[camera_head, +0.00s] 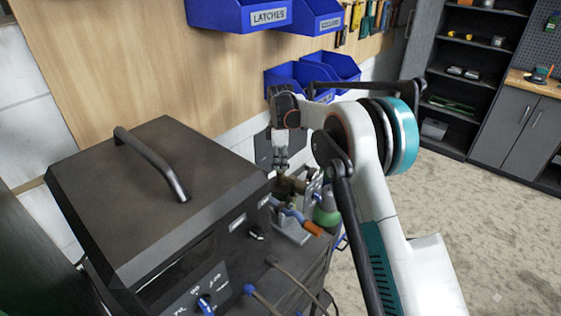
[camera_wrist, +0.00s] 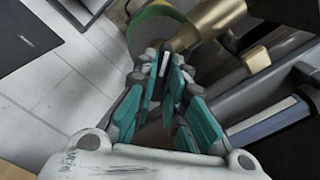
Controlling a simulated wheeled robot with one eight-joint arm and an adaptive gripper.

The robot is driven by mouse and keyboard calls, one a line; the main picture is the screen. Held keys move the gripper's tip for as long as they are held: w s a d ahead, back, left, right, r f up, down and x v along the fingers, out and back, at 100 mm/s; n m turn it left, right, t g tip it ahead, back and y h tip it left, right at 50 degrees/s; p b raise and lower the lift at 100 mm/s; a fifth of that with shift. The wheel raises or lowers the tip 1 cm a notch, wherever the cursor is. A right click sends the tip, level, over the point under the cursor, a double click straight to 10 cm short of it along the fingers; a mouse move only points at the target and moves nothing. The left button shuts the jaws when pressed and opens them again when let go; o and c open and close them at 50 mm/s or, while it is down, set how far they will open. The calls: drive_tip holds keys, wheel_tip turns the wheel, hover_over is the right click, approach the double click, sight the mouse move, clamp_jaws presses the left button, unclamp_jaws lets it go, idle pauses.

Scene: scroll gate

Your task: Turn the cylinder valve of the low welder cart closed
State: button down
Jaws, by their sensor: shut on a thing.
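The brass cylinder valve (camera_head: 291,184) shows in the head view just below my gripper (camera_head: 281,165), beside the black welder. In the wrist view the brass valve body (camera_wrist: 212,24) lies at the top, right beside the fingertips. My gripper (camera_wrist: 164,62) has its teal-padded fingers closed together at the valve. The part between the fingertips is mostly hidden by the fingers. The green gas cylinder (camera_head: 326,217) stands behind the cart's gear in the head view. A green rounded surface (camera_wrist: 152,24) shows beyond the fingertips in the wrist view.
The black welder (camera_head: 150,190) with a top handle (camera_head: 152,163) fills the left. An orange-ended torch (camera_head: 312,228) and cables hang on its right side. Blue wall bins (camera_head: 250,15) are above my arm. Open floor (camera_head: 470,220) lies to the right.

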drive_tip(key=m, duration=0.7)
drive_tip(key=shift+w+r, duration=0.1)
drive_tip(key=m, duration=0.6)
drive_tip(key=shift+m+p, duration=0.35)
drive_tip(key=shift+m, duration=0.05)
drive_tip(key=m, duration=1.1)
drive_tip(key=shift+m, duration=0.4)
drive_tip(key=c, duration=1.7)
unclamp_jaws()
drive_tip(key=shift+o, duration=0.2)
